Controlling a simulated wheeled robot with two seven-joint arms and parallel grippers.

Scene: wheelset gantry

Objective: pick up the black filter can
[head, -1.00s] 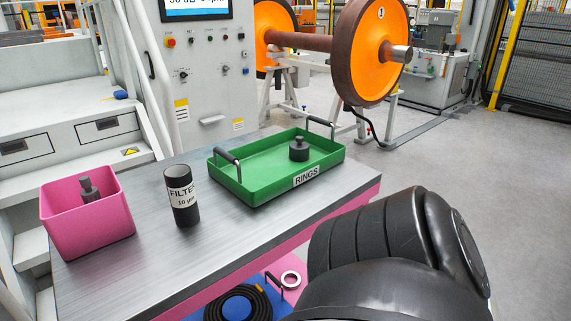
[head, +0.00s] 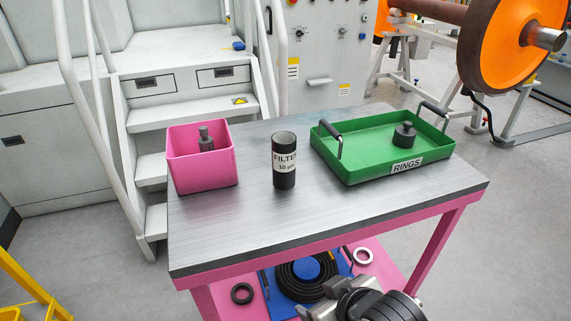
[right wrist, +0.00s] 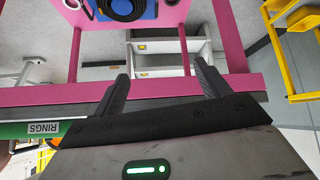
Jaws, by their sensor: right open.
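The black filter can (head: 284,172) stands upright on the metal tabletop (head: 240,228), between the pink bin and the green tray. It is a dark cylinder with a white label reading FILTER. My right gripper (head: 318,300) is low at the bottom of the head view, in front of the table and below its top, well apart from the can. In the right wrist view my right gripper (right wrist: 163,84) has its two fingers spread with nothing between them. The can does not show in that view. My left gripper is not in view.
A pink bin (head: 205,176) holding a grey part (head: 206,140) stands left of the can. A green RINGS tray (head: 365,165) with a dark part (head: 404,134) stands right. The tabletop front is clear. A lower shelf holds a coiled hose (head: 300,282) and rings.

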